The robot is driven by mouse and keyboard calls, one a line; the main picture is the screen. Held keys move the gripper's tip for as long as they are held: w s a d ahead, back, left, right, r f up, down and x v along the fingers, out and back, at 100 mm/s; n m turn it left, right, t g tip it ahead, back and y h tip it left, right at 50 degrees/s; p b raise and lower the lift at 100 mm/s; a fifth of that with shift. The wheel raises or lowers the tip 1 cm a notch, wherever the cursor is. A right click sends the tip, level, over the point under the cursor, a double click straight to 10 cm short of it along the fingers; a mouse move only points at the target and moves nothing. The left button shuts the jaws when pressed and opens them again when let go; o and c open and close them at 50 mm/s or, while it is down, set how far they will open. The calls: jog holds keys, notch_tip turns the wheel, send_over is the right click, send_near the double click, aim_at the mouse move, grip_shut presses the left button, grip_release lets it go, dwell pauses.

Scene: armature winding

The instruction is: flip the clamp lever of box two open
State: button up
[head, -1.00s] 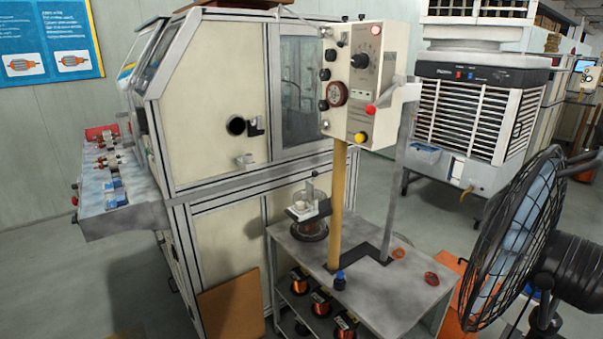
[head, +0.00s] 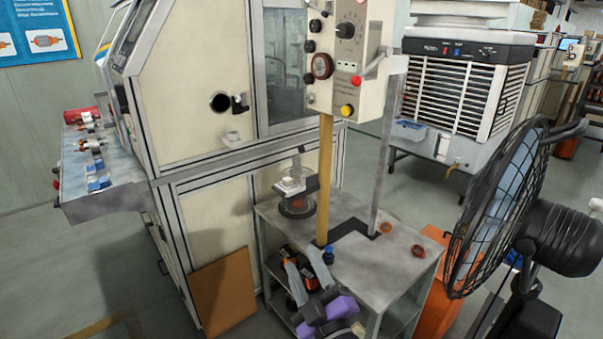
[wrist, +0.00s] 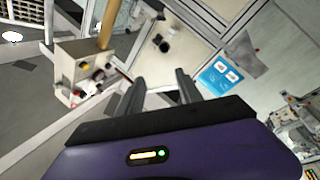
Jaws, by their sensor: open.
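A cream control box (head: 348,30) stands on a yellow post in the head view, its top cut off by the frame. It has black knobs, a dial, and red and yellow buttons. In the wrist view a cream box (wrist: 82,68) appears turned over at left, apart from the fingers. My gripper (head: 300,254) is open and empty, low in front of the small table; its fingers also show in the wrist view (wrist: 160,78).
The grey table (head: 380,268) carries the post, a grey upright and a small glass-and-metal device (head: 296,190). A large cream cabinet (head: 200,100) stands behind left. A black fan (head: 500,215) is close on the right, with an air cooler (head: 460,95) behind.

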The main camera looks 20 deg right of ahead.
aim_at(302, 151)
jog(key=w+d+r+n+h, duration=0.1)
jog(key=w+d+r+n, duration=0.1)
jog(key=w+r+n, duration=0.45)
jog(key=w+d+r+n, duration=0.1)
jog(key=w+r+n, duration=0.15)
jog(key=w, duration=0.65)
jog(key=w+d+r+n+h, duration=0.1)
jog(key=w+d+r+n, duration=0.1)
jog(key=w+r+n, duration=0.4)
jog(key=shift+w+d+f+n+g+h+b, duration=0.55)
jog(key=shift+w+d+f+n, duration=0.6)
jog(key=shift+w+n, duration=0.65)
jog(key=shift+w+d+f+n+g+h+b, duration=0.55)
jog(key=shift+w+d+f+n, duration=0.25)
jog(key=shift+w+d+n, duration=1)
jog(key=shift+w+d+f+n+g+h+b, duration=0.5)
jog(key=shift+w+d+f+n, duration=0.45)
jog(key=shift+w+n, duration=0.9)
jog(key=shift+w+d+r+m+b, duration=0.1)
jog(key=shift+w+m+b, duration=0.25)
jog(key=shift+w, duration=0.75)
